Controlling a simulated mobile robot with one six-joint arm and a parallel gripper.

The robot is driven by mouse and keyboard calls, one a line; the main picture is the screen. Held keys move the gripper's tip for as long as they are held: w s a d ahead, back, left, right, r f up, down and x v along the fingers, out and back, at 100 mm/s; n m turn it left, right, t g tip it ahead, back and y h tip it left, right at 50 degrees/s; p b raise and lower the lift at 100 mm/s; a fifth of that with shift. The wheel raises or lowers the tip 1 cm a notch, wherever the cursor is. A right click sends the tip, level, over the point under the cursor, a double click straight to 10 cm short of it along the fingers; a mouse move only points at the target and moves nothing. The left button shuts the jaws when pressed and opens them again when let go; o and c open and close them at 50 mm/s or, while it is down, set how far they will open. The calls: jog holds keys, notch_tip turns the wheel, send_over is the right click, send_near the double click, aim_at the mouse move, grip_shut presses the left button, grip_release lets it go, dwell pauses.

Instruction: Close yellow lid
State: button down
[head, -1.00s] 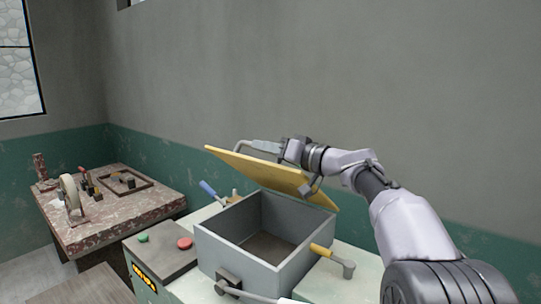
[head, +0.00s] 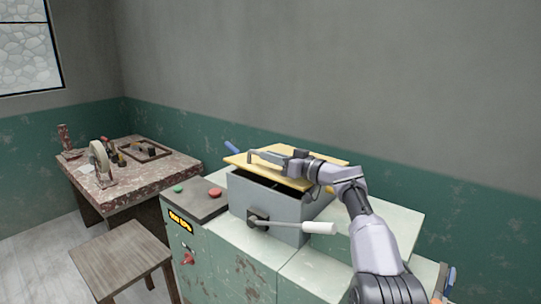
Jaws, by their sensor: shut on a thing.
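The yellow lid (head: 239,160) lies low over the grey metal box (head: 270,198), tilted only a little. A dark gap shows between the lid's front edge and the box rim. A grey bar handle runs along the lid's top. My gripper (head: 289,162) is over the lid and shut on this handle. The arm comes in from the right and hides part of the lid's right side. The fingertips are small and partly hidden in this view.
A lever with a white grip (head: 320,228) sticks out from the box front. A red button (head: 215,192) and a green button (head: 178,188) sit on the cabinet to the left. A wooden stool (head: 122,254) and a worn table (head: 150,185) stand further left.

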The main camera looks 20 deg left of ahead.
dwell(0.4)
jog(key=c, duration=1.4)
grip_release()
jog(key=shift+d+f+b, duration=0.15)
jog(key=shift+b, duration=0.2)
jog(key=d+b, duration=0.1)
jog(key=b, duration=0.1)
jog(key=s+d+b, duration=0.1)
jog(key=shift+f+b, duration=0.35)
jog(key=v, duration=1.5)
jog(key=shift+r, duration=0.45)
